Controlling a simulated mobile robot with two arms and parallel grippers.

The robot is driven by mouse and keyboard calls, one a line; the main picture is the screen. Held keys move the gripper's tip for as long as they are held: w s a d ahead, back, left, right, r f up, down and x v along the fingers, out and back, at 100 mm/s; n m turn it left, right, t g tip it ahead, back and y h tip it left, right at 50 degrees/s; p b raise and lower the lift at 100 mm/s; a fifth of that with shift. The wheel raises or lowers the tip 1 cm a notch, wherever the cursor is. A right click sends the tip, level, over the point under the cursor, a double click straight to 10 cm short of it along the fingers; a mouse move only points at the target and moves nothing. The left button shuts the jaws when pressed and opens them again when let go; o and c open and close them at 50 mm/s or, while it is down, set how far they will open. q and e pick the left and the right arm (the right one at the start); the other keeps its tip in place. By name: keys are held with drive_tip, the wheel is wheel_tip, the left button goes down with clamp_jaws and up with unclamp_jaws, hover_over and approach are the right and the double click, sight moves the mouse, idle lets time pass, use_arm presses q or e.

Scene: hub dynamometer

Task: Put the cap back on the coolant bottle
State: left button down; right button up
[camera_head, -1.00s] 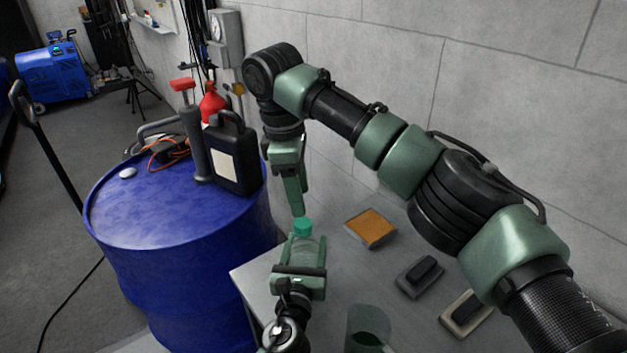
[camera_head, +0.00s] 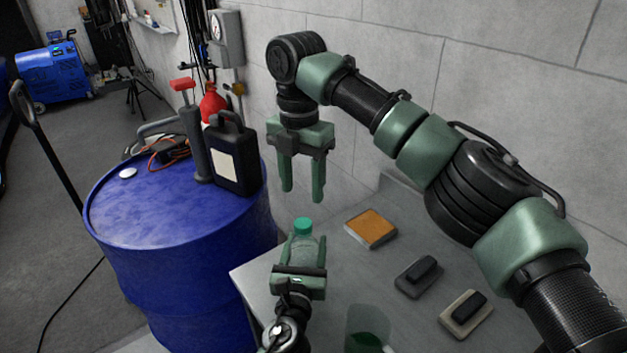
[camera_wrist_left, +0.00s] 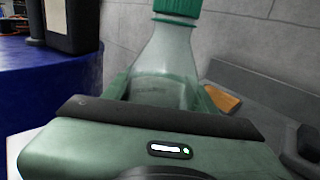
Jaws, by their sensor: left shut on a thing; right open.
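The coolant bottle (camera_head: 303,250) is clear and stands upright in my left gripper (camera_head: 301,262), which is shut on it. The bottle (camera_wrist_left: 165,62) fills the middle of the left wrist view. The green cap (camera_head: 303,227) sits on top of the bottle's neck, and its lower part shows at the top edge of the left wrist view (camera_wrist_left: 178,6). My right gripper (camera_head: 302,197) is open and empty, pointing down above the cap, with a gap between its fingertips and the cap. The bottle's lower part is hidden by my left gripper.
A grey bench (camera_head: 345,275) carries an orange-topped block (camera_head: 371,228), two dark-handled blocks (camera_head: 418,276) (camera_head: 465,313) and a clear cup with green liquid (camera_head: 367,335). A blue drum (camera_head: 190,235) stands left, with a black jug (camera_head: 233,155) on it. A wall is behind.

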sight(304, 222)
drive_tip(key=shift+f, duration=0.1)
drive_tip(key=shift+s+f, duration=0.15)
drive_tip(key=shift+f, duration=3.85)
clamp_jaws()
